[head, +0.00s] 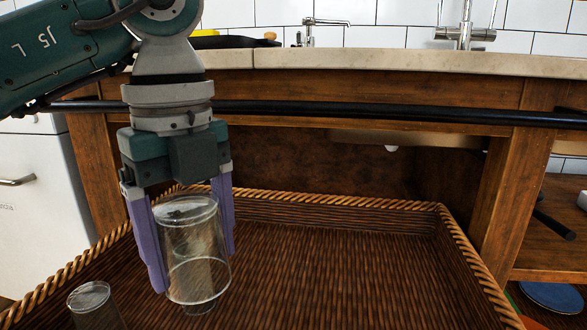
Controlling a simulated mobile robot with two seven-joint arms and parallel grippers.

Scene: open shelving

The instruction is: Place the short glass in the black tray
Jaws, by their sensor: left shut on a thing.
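My left gripper (190,240) points down, with its two purple fingers on either side of a clear glass (197,275). It is shut on this glass, which is upright over the left part of a brown wicker basket. A second clear glass (93,303) stands at the lower left, partly cut off by the frame's bottom edge. Another clear rim or base (203,306) shows just below the held glass, perhaps a further glass behind it. I cannot tell by size which is the short glass. I see no clear black tray. My right gripper is not in view.
The wicker basket (440,225) has a raised braided rim, and its middle and right are empty. Behind it stands a wooden counter with a black rail (370,113). A dark pan-like object (235,42) sits on the counter. A blue plate (552,296) lies on a low shelf at right.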

